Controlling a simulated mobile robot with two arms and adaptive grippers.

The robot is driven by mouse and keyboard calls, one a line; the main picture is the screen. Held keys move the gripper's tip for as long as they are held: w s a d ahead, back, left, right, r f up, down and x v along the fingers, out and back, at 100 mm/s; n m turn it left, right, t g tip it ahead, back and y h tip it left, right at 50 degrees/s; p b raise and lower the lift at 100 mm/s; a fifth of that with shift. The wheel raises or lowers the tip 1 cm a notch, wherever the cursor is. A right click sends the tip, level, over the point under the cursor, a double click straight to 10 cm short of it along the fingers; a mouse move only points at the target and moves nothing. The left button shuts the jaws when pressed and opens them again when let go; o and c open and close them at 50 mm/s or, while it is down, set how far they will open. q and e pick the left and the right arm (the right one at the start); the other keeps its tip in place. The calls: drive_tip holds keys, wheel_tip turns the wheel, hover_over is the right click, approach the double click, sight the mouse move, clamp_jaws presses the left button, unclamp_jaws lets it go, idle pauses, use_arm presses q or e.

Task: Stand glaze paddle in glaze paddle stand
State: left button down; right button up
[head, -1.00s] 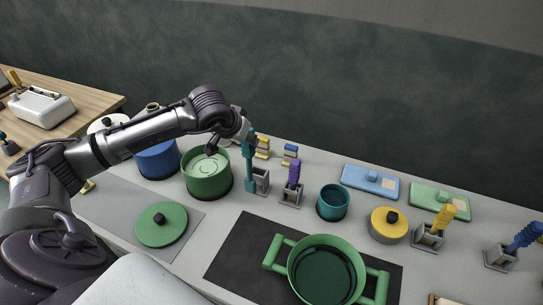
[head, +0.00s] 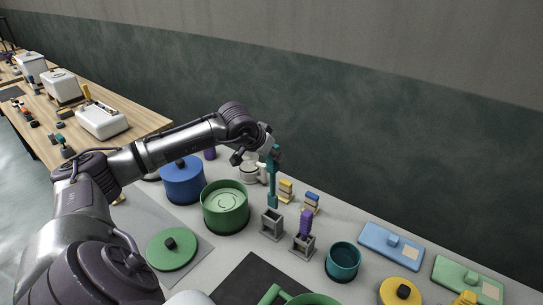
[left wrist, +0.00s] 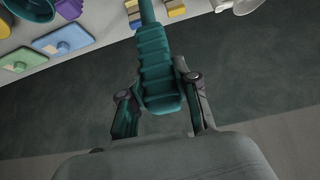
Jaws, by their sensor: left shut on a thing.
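The teal glaze paddle (head: 272,190) hangs upright from my left gripper (head: 270,153), which is shut on its ribbed handle. In the left wrist view the handle (left wrist: 160,70) sits between the fingers of my left gripper (left wrist: 158,90). An empty grey paddle stand (head: 272,226) is on the table. In the head view the paddle's lower end shows just above the stand's top edge, outside it; I cannot tell the exact depth gap. My right gripper is not in view.
A purple paddle (head: 305,224) stands in a neighbouring grey stand (head: 303,247). A green pot (head: 225,215) is left of the empty stand, with a teal cup (head: 342,262) to the right. Yellow and blue stacked blocks (head: 312,202) and a white mug (head: 250,174) are behind.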

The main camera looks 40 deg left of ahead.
use_arm(q)
drive_tip(key=shift+f+b, duration=0.55)
drive_tip(key=shift+f, duration=0.05)
drive_tip(key=b, duration=0.4)
hover_over(271, 188)
wheel_tip(271, 188, down, 4)
drive_tip(key=shift+w+f, duration=0.1)
drive_tip(key=shift+w, duration=0.05)
wheel_tip(271, 188, down, 6)
drive_tip(key=b, duration=0.5)
drive_tip(key=shift+f+b, duration=0.2)
drive_tip(key=shift+b, duration=0.1)
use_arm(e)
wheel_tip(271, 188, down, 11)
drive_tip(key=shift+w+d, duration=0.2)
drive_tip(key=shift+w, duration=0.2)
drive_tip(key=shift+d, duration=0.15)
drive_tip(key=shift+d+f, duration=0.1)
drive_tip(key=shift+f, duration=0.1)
use_arm(q)
drive_tip(key=shift+b, duration=0.4)
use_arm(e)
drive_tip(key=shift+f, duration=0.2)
use_arm(q)
drive_tip(key=shift+f+b, duration=0.55)
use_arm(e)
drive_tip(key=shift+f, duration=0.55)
